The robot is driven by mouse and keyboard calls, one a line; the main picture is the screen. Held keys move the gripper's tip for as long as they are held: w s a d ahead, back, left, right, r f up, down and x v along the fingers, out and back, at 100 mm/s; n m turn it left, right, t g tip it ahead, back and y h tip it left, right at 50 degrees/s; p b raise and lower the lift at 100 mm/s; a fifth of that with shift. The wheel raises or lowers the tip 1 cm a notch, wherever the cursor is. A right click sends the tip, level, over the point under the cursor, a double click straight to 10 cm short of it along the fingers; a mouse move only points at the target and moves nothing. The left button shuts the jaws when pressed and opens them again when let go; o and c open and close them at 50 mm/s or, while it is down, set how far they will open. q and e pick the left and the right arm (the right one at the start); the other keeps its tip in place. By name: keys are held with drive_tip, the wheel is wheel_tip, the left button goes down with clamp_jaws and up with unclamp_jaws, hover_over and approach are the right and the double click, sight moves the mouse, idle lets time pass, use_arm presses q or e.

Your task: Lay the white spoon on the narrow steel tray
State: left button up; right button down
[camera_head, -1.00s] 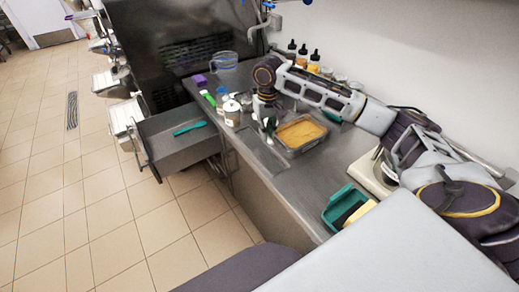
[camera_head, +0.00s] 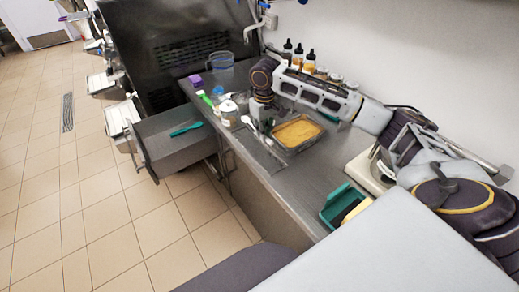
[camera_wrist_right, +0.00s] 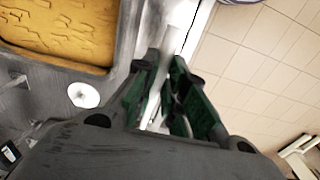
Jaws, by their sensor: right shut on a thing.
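My right gripper (camera_head: 260,126) is low over the steel counter, between the jars and the pan of yellow food. In the right wrist view its green-padded fingers (camera_wrist_right: 168,85) are closed around the pale shaft of the white spoon (camera_wrist_right: 182,13). In the head view a white end of the spoon (camera_head: 247,120) shows left of the fingers. The narrow steel tray (camera_head: 266,157) lies along the counter's front edge, just below the gripper in the picture. Whether the spoon touches it cannot be told. My left gripper is out of view.
The steel pan of yellow food (camera_head: 298,132) stands close right of the gripper. A white-lidded jar (camera_head: 228,108) and other containers stand to the left. An open drawer (camera_head: 172,148) with a teal tool juts from the counter. A green container (camera_head: 340,203) stands nearer.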

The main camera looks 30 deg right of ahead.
hover_over(263, 155)
drive_tip(key=shift+f, duration=2.85)
drive_tip(key=shift+f, duration=1.9)
drive_tip(key=shift+p, duration=0.35)
drive_tip(key=c, duration=1.5)
unclamp_jaws()
drive_tip(key=shift+f, duration=0.1)
wheel_tip(263, 155, up, 12)
drive_tip(key=shift+r+b, duration=0.15)
drive_tip(key=shift+b, duration=0.3)
